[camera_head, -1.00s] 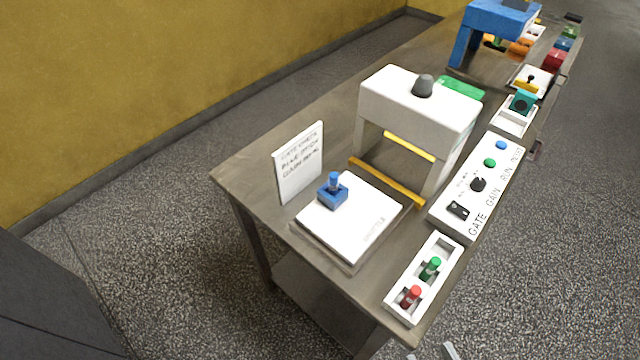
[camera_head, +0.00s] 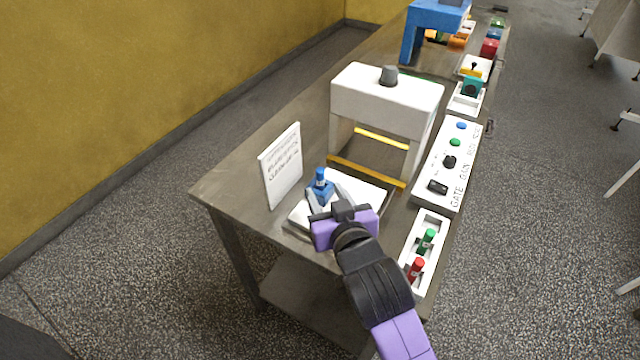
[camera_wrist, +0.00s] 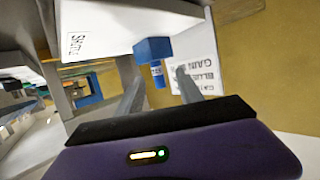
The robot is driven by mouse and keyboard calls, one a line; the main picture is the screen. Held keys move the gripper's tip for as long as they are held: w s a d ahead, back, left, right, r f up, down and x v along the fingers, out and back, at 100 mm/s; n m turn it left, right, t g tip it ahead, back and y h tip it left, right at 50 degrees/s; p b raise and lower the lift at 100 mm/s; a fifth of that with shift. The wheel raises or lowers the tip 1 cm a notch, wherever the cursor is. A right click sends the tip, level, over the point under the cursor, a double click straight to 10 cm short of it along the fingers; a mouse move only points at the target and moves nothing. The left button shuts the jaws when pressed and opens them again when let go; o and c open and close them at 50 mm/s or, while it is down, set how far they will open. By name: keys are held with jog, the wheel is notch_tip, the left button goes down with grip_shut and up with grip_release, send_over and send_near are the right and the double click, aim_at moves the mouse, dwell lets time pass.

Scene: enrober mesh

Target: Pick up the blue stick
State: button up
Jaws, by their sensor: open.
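The blue stick (camera_head: 320,176) stands upright in a blue block (camera_head: 316,197) on the white plate (camera_head: 372,192). In the wrist view the stick (camera_wrist: 158,75) and its block (camera_wrist: 152,48) appear inverted, the stick pointing down in the picture. My gripper (camera_head: 326,196) is open at the near side of the block. In the wrist view the fingers (camera_wrist: 158,84) lie to either side of the stick, with a gap on each side. In the head view my gripper hides part of the plate, and contact with the block cannot be told.
A printed sign (camera_head: 282,166) stands upright left of the plate. A white arch (camera_head: 386,100) with yellow bars stands behind it. A white tray (camera_head: 441,226) with a green stick (camera_head: 427,241) and a red stick (camera_head: 416,269) lies to the right, below a control panel (camera_head: 450,170).

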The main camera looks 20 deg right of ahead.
aim_at(322, 177)
jog(key=shift+w+d+r, duration=0.2)
jog(key=shift+w+r, duration=0.05)
jog(key=shift+w, duration=0.2)
jog(key=shift+w+d+r, duration=0.15)
jog(key=shift+w+r, duration=0.05)
jog(key=shift+w, duration=0.2)
jog(key=shift+x, duration=0.9)
jog(key=shift+p+x, duration=0.65)
jog(key=shift+x, duration=2.25)
jog(key=shift+s+f, duration=0.1)
jog(key=shift+f, duration=0.05)
grip_shut()
